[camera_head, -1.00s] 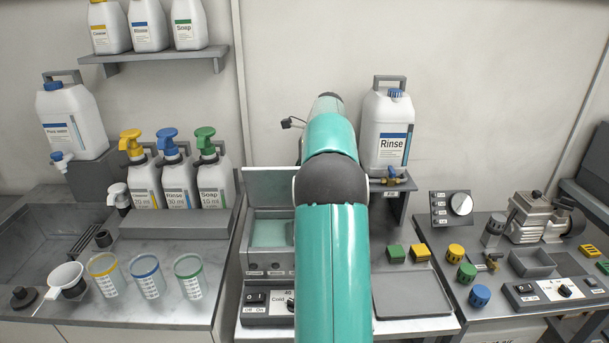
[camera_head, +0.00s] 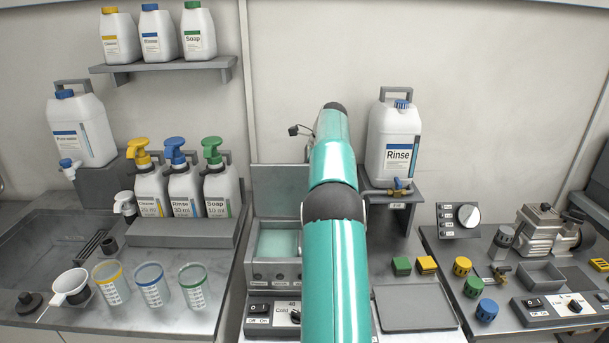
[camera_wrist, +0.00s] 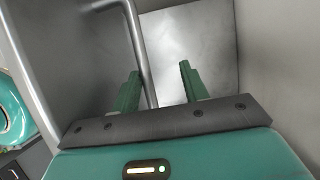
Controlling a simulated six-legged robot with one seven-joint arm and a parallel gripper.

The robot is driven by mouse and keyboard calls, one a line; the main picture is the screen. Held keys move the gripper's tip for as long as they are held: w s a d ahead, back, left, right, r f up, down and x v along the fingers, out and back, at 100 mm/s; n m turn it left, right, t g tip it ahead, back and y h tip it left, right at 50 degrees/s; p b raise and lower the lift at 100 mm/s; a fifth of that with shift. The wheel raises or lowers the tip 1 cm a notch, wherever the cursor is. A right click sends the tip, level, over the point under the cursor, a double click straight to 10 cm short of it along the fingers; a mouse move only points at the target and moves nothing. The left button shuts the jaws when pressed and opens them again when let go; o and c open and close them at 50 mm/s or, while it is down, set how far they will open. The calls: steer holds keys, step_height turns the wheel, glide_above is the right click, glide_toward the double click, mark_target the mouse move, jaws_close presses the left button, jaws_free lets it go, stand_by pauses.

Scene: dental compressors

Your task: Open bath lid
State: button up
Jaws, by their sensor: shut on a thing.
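The bath (camera_head: 259,272) is a grey box with pale teal liquid showing inside, left of my arm in the head view. Its grey lid (camera_head: 279,195) stands raised at the back of the opening, partly hidden behind my arm. In the wrist view the two green fingers of my gripper (camera_wrist: 160,72) are around a bare metal bar handle (camera_wrist: 140,45), which looks closer to the left finger. My gripper is shut on this handle. The head view hides my gripper and the handle behind my arm.
A Rinse canister (camera_head: 393,145) stands on a small stand right of my arm. Pump bottles (camera_head: 184,190) stand on a grey block to the left. Green and yellow blocks (camera_head: 401,266) and a flat grey tray (camera_head: 414,307) lie to the right.

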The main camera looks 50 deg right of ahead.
steer(key=shift+d+f, duration=0.2)
steer(key=shift+f, duration=0.5)
steer(key=o, duration=0.8)
steer(key=shift+w+d+f, duration=0.15)
steer(key=shift+w+f, duration=0.05)
steer(key=shift+c, duration=0.6)
steer(key=shift+r, duration=0.35)
steer(key=shift+r, duration=0.2)
steer(key=v, duration=0.7)
steer(key=shift+s, duration=0.15)
